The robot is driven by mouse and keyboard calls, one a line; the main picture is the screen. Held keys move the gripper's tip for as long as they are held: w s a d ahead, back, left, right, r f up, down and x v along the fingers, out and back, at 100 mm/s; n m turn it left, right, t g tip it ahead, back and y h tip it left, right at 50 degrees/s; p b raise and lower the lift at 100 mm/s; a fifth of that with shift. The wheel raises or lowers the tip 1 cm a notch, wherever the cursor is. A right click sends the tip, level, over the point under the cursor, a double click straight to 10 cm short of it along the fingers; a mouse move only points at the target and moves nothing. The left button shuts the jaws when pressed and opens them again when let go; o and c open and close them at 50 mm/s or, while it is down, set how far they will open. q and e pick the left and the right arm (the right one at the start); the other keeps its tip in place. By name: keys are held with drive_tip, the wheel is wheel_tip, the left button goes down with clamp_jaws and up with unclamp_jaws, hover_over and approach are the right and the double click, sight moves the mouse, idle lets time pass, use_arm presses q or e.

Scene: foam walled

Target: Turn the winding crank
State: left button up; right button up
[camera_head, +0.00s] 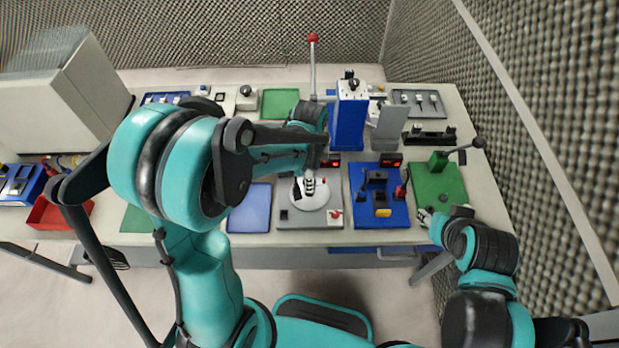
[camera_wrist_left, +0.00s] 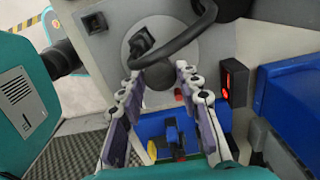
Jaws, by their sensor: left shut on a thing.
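The winding crank is a dark curved arm (camera_wrist_left: 178,38) in front of a round pale disc on a grey panel, seen in the left wrist view. In the head view the pale disc (camera_head: 317,197) lies on the grey panel (camera_head: 285,216). My left gripper (camera_wrist_left: 160,74) has its two fingers on either side of the crank's dark knob and is shut on it. In the head view my left gripper (camera_head: 308,184) is over the disc, and my forearm hides part of the panel. My right gripper (camera_head: 428,215) is low at the right, beside the table's front edge, too small to read its fingers.
A small box with a red display (camera_wrist_left: 234,82) stands close to the right of the crank. A blue block (camera_head: 347,124) stands behind it. A blue board (camera_head: 376,211) and a green board with a black-knobbed lever (camera_head: 440,160) lie to the right. A blue mat (camera_head: 249,210) lies left.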

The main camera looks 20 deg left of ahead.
use_arm(q)
drive_tip(key=shift+n+b, duration=0.45)
drive_tip(key=shift+n, duration=2.25)
drive_tip(key=shift+n+b, duration=0.35)
drive_tip(key=shift+n, duration=5.15)
drive_tip(key=shift+n+b, duration=0.45)
drive_tip(key=shift+n, duration=7.85)
drive_tip(key=shift+n+b, duration=0.3)
drive_tip(key=shift+n, duration=4.9)
drive_tip(key=shift+n, duration=0.3)
